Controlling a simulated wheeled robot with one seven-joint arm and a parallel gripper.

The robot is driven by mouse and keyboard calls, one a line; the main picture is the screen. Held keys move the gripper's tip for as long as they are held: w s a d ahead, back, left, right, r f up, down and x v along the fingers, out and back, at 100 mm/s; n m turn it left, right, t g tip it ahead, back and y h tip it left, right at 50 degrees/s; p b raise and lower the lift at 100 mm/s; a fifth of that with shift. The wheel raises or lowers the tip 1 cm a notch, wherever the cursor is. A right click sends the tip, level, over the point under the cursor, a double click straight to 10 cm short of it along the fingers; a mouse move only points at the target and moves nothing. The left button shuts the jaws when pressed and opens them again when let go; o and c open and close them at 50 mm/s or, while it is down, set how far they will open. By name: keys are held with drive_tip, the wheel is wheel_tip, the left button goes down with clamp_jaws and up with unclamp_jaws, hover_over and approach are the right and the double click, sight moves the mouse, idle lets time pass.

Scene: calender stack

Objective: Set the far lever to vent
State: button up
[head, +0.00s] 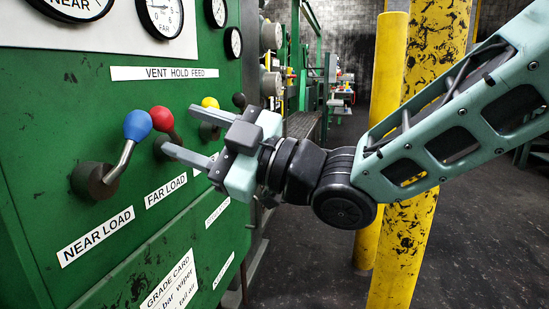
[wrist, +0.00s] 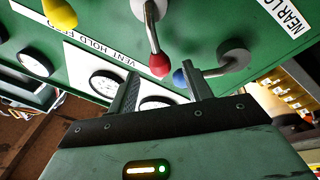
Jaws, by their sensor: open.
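The far load lever has a red knob (head: 162,118) and stands above the FAR LOAD label (head: 166,191) on the green panel. My gripper (head: 181,130) is open, its fingers pointing at the panel beside this lever. In the wrist view the red knob (wrist: 159,64) appears between the two fingertips (wrist: 161,72), with no clear contact. Its metal shaft runs nearly straight up the picture from the knob. In the head view my gripper partly hides its base. The VENT HOLD FEED strip (head: 164,73) is above the levers.
The near load lever with a blue knob (head: 138,125) is close on the left, tilted up and right. Yellow (head: 210,103) and black (head: 239,100) knobs are to the right. Gauges (head: 160,15) sit above. A yellow post (head: 383,130) stands behind my arm.

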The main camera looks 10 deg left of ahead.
drive_tip(key=v, duration=1.2)
drive_tip(key=shift+p, duration=0.45)
drive_tip(key=w+d+f+m+t+h, duration=0.1)
drive_tip(key=d+f+m+t+h, duration=0.1)
drive_tip(key=d+f+m+h, duration=0.45)
drive_tip(key=w+d+f+m+t+h, duration=0.1)
drive_tip(key=d+f+m+t+h, duration=0.15)
drive_tip(key=f+m+h, duration=0.4)
drive_tip(key=s+d+f+m+g+h, duration=0.4)
drive_tip(key=s+d+f+g+h, duration=0.35)
drive_tip(key=s+d, duration=0.5)
wheel_tip(320, 180, up, 30)
drive_tip(key=s+a+p, duration=0.1)
drive_tip(key=s+p, duration=0.1)
drive_tip(key=p, duration=2.8)
drive_tip(key=shift+s+f, duration=0.2)
drive_tip(key=shift+s, duration=0.05)
